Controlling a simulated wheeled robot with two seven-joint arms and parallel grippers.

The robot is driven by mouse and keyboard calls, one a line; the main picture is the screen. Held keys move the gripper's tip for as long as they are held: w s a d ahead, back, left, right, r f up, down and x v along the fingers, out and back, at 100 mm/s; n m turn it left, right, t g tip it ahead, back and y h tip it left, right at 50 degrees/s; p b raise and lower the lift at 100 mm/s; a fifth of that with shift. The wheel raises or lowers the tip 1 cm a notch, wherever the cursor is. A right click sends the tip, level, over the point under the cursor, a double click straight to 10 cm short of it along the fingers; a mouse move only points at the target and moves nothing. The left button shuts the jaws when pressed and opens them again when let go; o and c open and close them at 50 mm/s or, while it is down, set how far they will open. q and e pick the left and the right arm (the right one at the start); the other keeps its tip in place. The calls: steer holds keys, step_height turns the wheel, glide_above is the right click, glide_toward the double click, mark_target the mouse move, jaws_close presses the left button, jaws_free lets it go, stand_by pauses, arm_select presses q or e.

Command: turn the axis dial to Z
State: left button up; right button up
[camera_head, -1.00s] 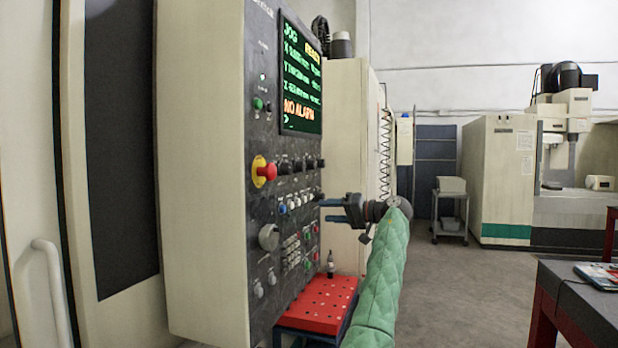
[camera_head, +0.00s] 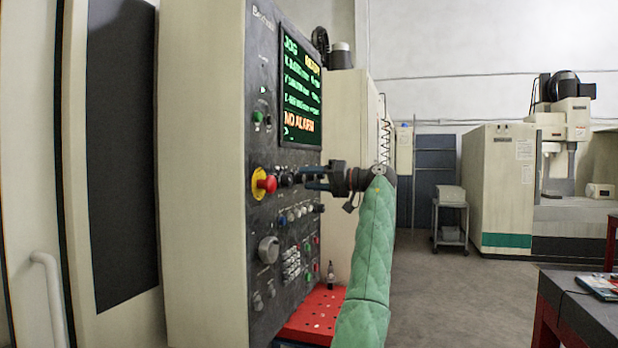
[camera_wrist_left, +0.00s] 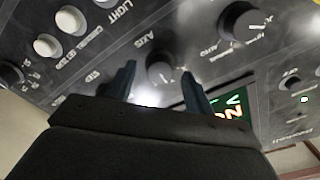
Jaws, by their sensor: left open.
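The axis dial is a dark round knob (camera_wrist_left: 160,72) beside the printed word AXIS in the left wrist view. It has a pale pointer mark; which letter it points at is too small to tell. My left gripper (camera_wrist_left: 158,76) is open, with one finger on each side of the dial in that view. No finger visibly touches it; the exact gap in depth cannot be told. In the head view the left gripper (camera_head: 308,178) is at the control panel (camera_head: 262,215), level with the row of dark knobs, partly hiding them. My right gripper is not in view.
A red emergency button (camera_head: 266,183) on a yellow ring is left of the gripper. The lit screen (camera_head: 301,90) is above and white push buttons are below. Another dark knob (camera_wrist_left: 244,22) neighbours the dial. A red perforated shelf (camera_head: 312,312) holds a small bottle.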

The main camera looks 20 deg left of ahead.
arm_select(q)
steer(key=shift+a, duration=0.5)
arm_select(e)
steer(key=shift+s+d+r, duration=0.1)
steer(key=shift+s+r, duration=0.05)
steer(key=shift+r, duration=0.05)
arm_select(q)
steer(key=c, duration=1)
